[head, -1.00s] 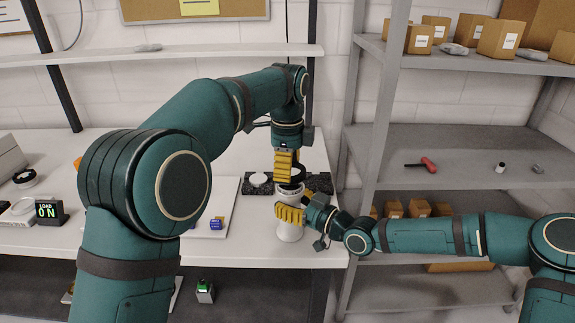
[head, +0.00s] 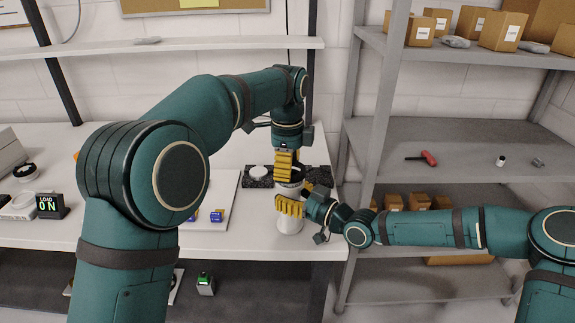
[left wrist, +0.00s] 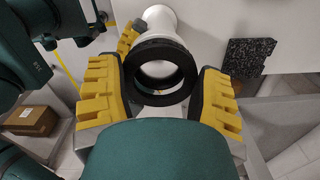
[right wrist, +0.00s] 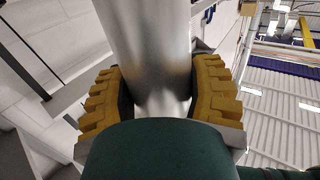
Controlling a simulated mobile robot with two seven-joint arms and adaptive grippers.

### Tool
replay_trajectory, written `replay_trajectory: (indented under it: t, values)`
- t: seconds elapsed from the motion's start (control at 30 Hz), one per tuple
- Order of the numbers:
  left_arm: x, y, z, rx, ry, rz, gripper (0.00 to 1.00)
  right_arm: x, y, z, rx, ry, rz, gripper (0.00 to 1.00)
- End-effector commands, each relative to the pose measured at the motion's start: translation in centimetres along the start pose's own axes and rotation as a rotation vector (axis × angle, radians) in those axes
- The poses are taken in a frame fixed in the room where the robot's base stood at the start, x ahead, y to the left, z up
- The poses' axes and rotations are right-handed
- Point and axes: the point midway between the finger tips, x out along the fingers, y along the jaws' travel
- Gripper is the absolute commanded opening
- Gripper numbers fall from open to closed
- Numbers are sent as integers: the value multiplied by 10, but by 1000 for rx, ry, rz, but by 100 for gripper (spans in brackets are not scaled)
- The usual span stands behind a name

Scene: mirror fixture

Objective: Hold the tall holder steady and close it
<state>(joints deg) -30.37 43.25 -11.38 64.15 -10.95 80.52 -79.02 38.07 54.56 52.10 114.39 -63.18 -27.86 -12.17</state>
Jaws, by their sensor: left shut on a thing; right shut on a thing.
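The tall holder is a white cylinder (head: 290,223) standing upright near the right end of the white table. My right gripper (head: 290,205) is shut around its side; the right wrist view shows the pale tube (right wrist: 150,50) between both yellow fingers. My left gripper (head: 287,172) points down above it, shut on a black ring (left wrist: 160,95). In the left wrist view the ring is at the mouth of the holder (left wrist: 160,20), roughly in line with it. I cannot tell whether the ring is fully seated. The fingers hide part of the holder's top.
A pale board (head: 226,185) with small blue blocks is to the left. The table's right edge is close by, with a grey shelf rack (head: 430,140) beyond it.

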Motion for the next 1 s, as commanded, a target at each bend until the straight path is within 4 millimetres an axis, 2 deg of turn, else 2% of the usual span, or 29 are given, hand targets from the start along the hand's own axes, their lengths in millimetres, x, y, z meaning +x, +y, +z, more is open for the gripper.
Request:
replay_trajectory:
  t: [0.83,0.87,1.0]
  values:
    - [11,0,0,1,0,0,39,0,0,0,0,1,1,12]
    - [11,0,0,1,0,0,39,0,0,0,0,1,0,0]
    - [11,-1,0,72,1,0,39,0,0,0,0,0,0,0]
